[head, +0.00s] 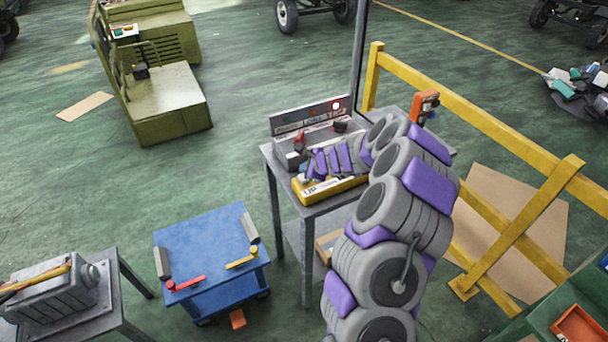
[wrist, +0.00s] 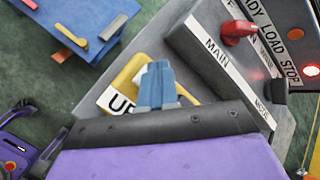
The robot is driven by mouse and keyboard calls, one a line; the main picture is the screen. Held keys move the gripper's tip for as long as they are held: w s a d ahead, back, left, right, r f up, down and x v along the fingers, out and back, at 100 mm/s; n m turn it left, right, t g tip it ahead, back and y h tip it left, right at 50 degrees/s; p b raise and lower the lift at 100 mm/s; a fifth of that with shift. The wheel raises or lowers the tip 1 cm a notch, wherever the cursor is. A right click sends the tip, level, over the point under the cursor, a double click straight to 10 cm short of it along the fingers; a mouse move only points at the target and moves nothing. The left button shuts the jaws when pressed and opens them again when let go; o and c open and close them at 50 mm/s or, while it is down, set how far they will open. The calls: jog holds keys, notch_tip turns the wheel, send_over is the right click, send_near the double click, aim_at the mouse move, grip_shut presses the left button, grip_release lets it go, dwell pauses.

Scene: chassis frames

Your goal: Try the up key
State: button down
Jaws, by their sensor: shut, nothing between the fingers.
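The yellow key marked UP (head: 318,191) lies at the front edge of the grey table in the head view. In the wrist view the yellow UP key (wrist: 122,80) shows behind my fingers, and its lettering is partly hidden. My gripper (wrist: 156,68) is shut and empty, its blue fingertips over the key. In the head view my gripper (head: 304,174) is low at the key's back left side, partly hidden by my arm. I cannot tell whether the fingertips touch the key.
A grey control panel (head: 300,119) stands behind the key, with a red lever (wrist: 236,30) and a lit red lamp (head: 335,105). A blue cart (head: 205,245) stands left of the table. A yellow railing (head: 480,112) runs along the right.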

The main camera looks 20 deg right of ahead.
notch_tip(320, 180, up, 5)
jog(key=p, duration=0.4)
jog(key=shift+p, duration=0.4)
dwell(0.6)
